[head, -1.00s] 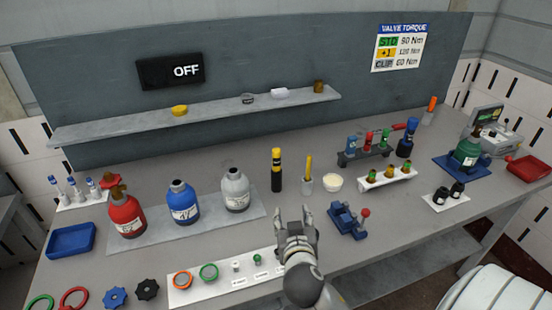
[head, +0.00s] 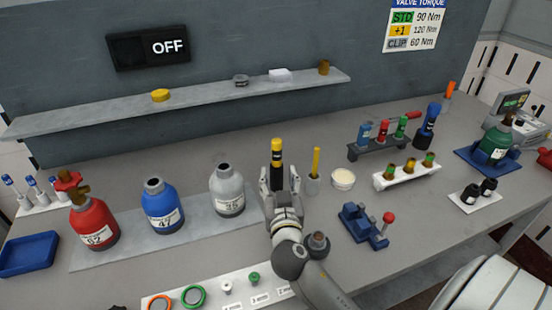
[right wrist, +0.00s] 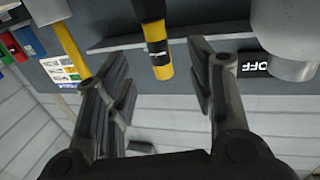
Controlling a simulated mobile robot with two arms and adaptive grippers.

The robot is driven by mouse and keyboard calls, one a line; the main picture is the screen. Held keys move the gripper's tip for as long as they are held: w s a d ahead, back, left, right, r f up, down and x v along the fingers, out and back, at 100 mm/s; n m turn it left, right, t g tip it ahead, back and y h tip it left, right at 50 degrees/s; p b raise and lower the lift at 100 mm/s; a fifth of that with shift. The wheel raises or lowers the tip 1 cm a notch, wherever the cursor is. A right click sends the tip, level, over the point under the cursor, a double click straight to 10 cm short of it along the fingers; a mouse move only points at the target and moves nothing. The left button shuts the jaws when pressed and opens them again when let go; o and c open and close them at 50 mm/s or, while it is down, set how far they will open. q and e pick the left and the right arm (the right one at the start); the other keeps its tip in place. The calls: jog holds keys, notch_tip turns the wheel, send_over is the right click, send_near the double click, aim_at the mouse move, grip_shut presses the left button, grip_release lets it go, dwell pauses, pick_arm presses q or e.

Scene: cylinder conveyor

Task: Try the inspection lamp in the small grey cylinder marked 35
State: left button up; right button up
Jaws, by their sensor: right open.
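The small grey cylinder (head: 228,188) marked 35 stands upright with an open neck on a grey mat, just left of my right gripper. Part of its grey body shows at the upper right of the right wrist view (right wrist: 285,40). The black and yellow stick, which looks like the inspection lamp (head: 277,151), stands upright on the bench right of the cylinder. My right gripper (head: 281,180) is open, its fingers in front of the lamp. In the right wrist view, the lamp (right wrist: 156,35) appears beyond and between the spread fingers, with no contact visible. My left gripper is out of view.
Blue (head: 162,207) and red (head: 92,222) cylinders stand further left. A cup with a yellow stick (head: 315,165) and a cream-coloured bowl (head: 343,179) are close right of the gripper. A blue clamp (head: 360,226) sits in front. A shelf (head: 200,95) runs behind, under an OFF display (head: 148,48).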

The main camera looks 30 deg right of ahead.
aim_at(277, 157)
jog(key=x, duration=0.1)
jog(key=p+x, duration=0.1)
jog(key=x, duration=0.2)
jog(key=shift+r, duration=0.3)
jog(key=shift+w+d+p, duration=0.3)
jog(key=shift+w+p, duration=0.05)
jog(key=shift+w, duration=0.1)
jog(key=shift+w+d+p, duration=0.15)
jog(key=shift+w+p, duration=0.1)
jog(key=shift+p, duration=0.05)
jog(key=p+x, duration=0.1)
jog(key=x, duration=0.2)
jog(key=shift+s+d+r, duration=0.1)
jog(key=shift+w+d+p, duration=0.3)
jog(key=shift+w+p, duration=0.1)
jog(key=shift+w, duration=0.2)
jog(key=shift+s, duration=0.1)
grip_shut()
